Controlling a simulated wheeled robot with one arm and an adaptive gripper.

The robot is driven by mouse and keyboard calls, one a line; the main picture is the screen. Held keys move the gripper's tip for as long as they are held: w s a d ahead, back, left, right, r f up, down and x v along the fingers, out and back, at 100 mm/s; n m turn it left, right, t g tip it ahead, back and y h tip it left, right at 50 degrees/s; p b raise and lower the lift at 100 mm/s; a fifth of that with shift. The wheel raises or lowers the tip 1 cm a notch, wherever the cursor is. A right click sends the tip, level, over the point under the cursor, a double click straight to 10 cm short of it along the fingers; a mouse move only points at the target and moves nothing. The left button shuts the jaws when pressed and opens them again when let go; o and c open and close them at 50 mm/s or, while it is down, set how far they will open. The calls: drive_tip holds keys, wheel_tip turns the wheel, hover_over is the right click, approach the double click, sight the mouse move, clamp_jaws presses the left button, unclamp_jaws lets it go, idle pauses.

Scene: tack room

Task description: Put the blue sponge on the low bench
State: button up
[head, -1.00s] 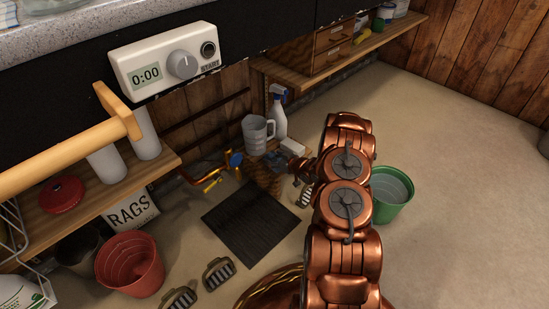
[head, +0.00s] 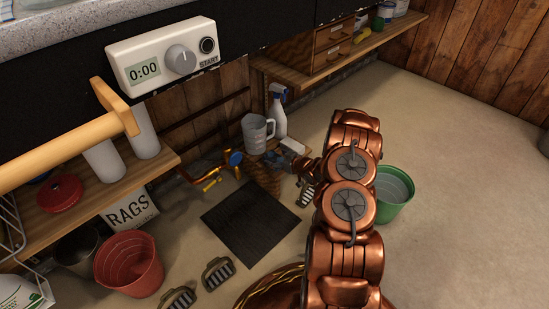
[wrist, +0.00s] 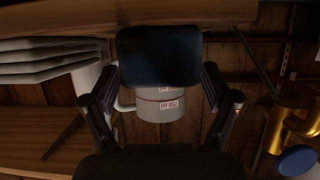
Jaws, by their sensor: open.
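The blue sponge (wrist: 160,56), very dark here, is between the two spread fingers of my gripper (wrist: 160,88) in the wrist view. That view looks upside down, with the low bench (wrist: 225,10) along its top. The sponge's bench-side edge meets or overlaps the bench plank; I cannot tell whether it rests fully there. My gripper is open, with the fingers on either side of the sponge; finger contact is unclear. In the head view my arm largely hides the gripper beside the low bench (head: 265,172), and I cannot make out the sponge surely.
A grey jug (wrist: 162,105) stands just behind the sponge. A white folded stack (wrist: 45,62) is beside it. A spray bottle (head: 279,115) stands by the jug. Brass pipes with a blue knob (wrist: 297,160) are close by. A green bucket (head: 393,190) and dark mat (head: 250,222) are on the floor.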

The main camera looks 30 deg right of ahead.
drive_tip(key=a+p+v, duration=0.1)
drive_tip(key=p+v, duration=0.1)
drive_tip(key=v, duration=0.4)
drive_tip(key=shift+d+r+p, duration=0.2)
drive_tip(key=shift+r+p, duration=0.05)
drive_tip(key=shift+p, duration=0.05)
